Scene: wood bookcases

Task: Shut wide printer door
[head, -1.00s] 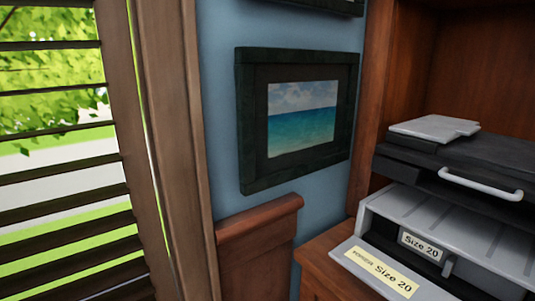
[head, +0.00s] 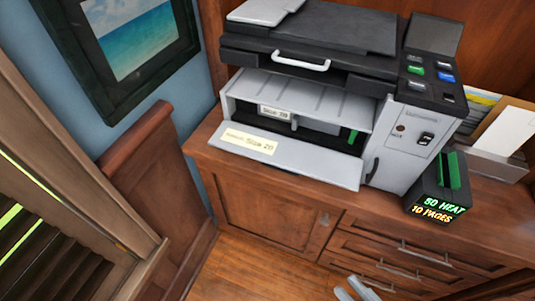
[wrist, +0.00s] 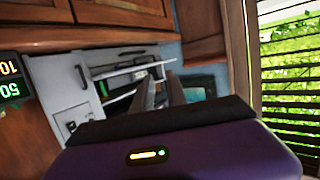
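The printer (head: 330,95) is a grey and black machine on a wooden cabinet. Its wide door (head: 290,160) is a light grey panel with a yellow label, folded down open at the front. The slot behind it is exposed. My gripper (head: 352,290) shows at the bottom edge of the head view, low in front of the cabinet, apart from the door. In the wrist view my gripper (wrist: 160,85) has its two fingers spread with a gap between them, empty. The printer (wrist: 65,90) appears turned over there, beyond the fingers.
The wooden cabinet (head: 265,215) has a door and several drawers with metal handles. A dark box with green and orange lettering (head: 438,195) stands right of the printer. A paper holder (head: 497,150) is farther right. A window with blinds (head: 40,250) is at lower left.

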